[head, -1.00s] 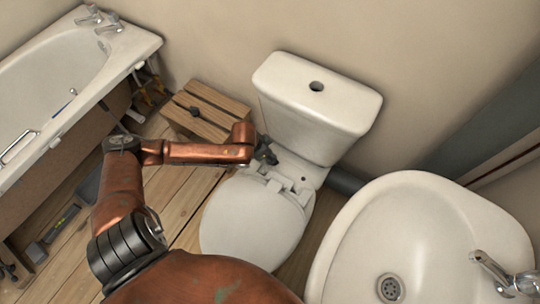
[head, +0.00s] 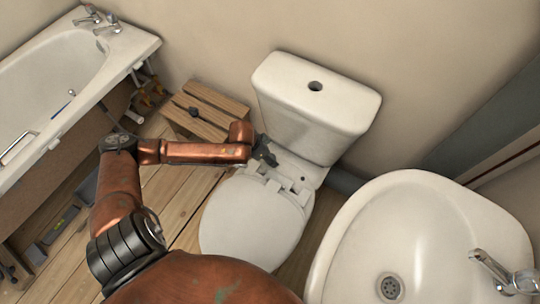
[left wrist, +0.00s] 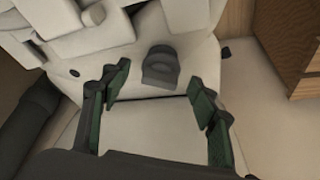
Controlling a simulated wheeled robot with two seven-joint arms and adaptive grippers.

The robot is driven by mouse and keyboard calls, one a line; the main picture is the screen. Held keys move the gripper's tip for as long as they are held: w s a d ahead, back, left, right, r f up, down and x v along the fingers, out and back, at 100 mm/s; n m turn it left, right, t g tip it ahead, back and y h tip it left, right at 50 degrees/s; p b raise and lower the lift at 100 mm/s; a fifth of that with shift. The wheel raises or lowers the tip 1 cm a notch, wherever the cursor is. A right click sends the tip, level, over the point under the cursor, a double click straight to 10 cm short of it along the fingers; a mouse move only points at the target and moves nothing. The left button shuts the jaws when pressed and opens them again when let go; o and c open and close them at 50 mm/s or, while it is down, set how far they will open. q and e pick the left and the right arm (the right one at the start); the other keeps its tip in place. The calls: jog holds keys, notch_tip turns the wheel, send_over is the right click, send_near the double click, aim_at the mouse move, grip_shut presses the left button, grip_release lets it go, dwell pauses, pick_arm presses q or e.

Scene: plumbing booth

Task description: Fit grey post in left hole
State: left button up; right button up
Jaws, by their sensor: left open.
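The grey post (left wrist: 160,68) stands on the pale ledge behind the toilet seat in the left wrist view, at the left hole's place. That hole is hidden under it, and I cannot tell how deep the post sits. The other hole (left wrist: 75,73) shows as a small dark spot on the ledge; it also shows in the head view (head: 303,180). My left gripper (left wrist: 158,77) is open, its green-lined fingers apart on either side of the post's cistern side, with no visible contact. In the head view the left gripper (head: 266,154) hides the post. My right gripper is out of view.
The cistern (head: 318,105) rises close behind the left gripper. The toilet seat (head: 255,215) lies in front. A wooden box (head: 212,96) stands to the left, a basin (head: 415,235) to the right, and a bath (head: 60,65) at the far left.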

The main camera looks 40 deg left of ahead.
pick_arm(q)
jog(key=v, duration=1.1)
jog(key=shift+s, duration=0.1)
